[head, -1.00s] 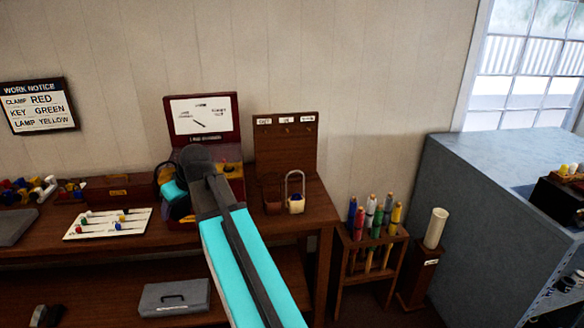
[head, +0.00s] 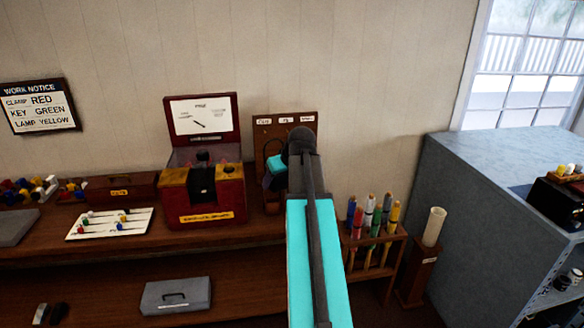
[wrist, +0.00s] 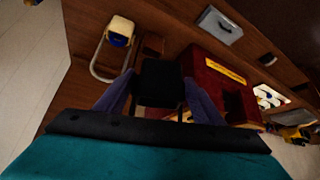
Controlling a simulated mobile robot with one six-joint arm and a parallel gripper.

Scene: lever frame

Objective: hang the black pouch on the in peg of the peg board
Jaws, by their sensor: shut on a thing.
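The black pouch (wrist: 158,82) is held between the two fingers of my gripper (wrist: 158,76) in the wrist view. The brown peg board (head: 263,133) stands upright at the back of the bench in the head view. It has small white labels along its top; the middle one (head: 286,121) seems to read IN. My arm covers the board's lower right part, and I cannot make out the pegs clearly. My gripper is in front of the board, largely hidden behind my arm in the head view. I cannot tell whether the pouch touches a peg.
A red box (head: 230,190) with a raised lid stands left of the board. A padlock (wrist: 119,32) with a large shackle shows close by in the wrist view. A rack of coloured tubes (head: 372,240) stands right of the bench.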

